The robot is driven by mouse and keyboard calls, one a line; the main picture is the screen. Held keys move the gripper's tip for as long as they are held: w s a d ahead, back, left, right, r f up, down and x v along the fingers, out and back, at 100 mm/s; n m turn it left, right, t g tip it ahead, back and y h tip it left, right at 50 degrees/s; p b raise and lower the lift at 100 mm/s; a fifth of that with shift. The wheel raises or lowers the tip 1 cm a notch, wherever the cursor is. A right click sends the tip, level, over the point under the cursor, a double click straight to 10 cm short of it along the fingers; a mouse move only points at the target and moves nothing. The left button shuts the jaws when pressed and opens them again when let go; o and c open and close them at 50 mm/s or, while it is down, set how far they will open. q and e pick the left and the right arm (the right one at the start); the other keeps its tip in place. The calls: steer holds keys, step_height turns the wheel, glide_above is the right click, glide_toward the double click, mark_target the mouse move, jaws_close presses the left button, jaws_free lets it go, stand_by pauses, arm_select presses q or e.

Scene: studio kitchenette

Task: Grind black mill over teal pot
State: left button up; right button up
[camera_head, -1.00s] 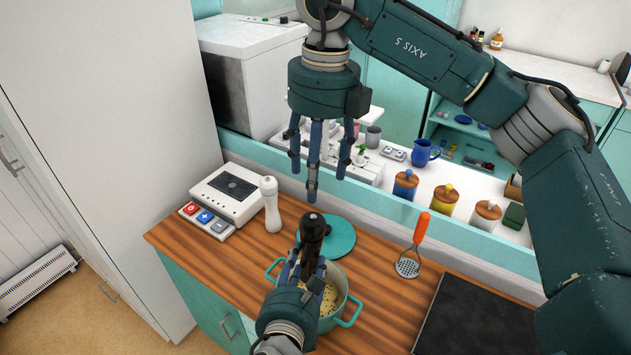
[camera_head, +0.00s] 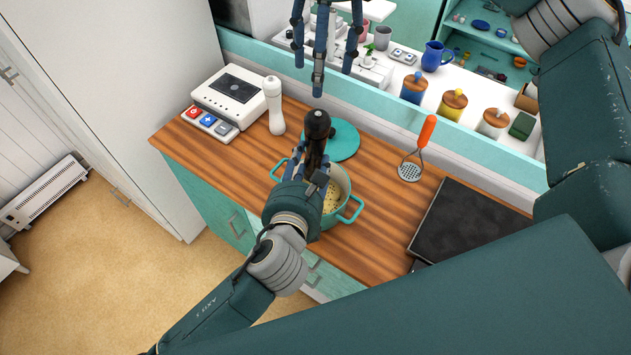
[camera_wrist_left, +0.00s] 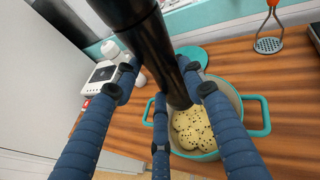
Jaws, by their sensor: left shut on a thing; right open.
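The black mill (camera_head: 317,124) is upright or nearly so, held in my left gripper (camera_head: 313,168). Its dark shaft (camera_wrist_left: 150,42) runs between the blue fingers in the left wrist view, where my left gripper (camera_wrist_left: 165,88) is shut around it. The mill's lower end appears over the teal pot (camera_head: 349,190), near its rim. The pot (camera_wrist_left: 239,104) holds pale yellow food with black specks. My left gripper hides part of the pot in the head view. My right gripper (camera_head: 322,72) is open and empty, above the counter's back edge.
A teal lid (camera_head: 342,141) lies behind the pot. A white mill (camera_head: 273,105) stands at left, beside a white device with coloured buttons (camera_head: 226,98). An orange-handled masher (camera_head: 410,170) and a black hob (camera_head: 465,222) are at right. Wood between pot and hob is bare.

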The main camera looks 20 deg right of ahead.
mark_target(317, 115)
steer(key=f+n, duration=0.1)
steer(key=f, duration=0.3)
steer(key=f+n, duration=0.1)
steer(key=f, duration=0.3)
steer(key=f+n, duration=0.2)
steer(key=f, duration=0.2)
steer(key=shift+a+h, duration=0.3)
steer(key=shift+a, duration=0.1)
steer(key=c, duration=1.2)
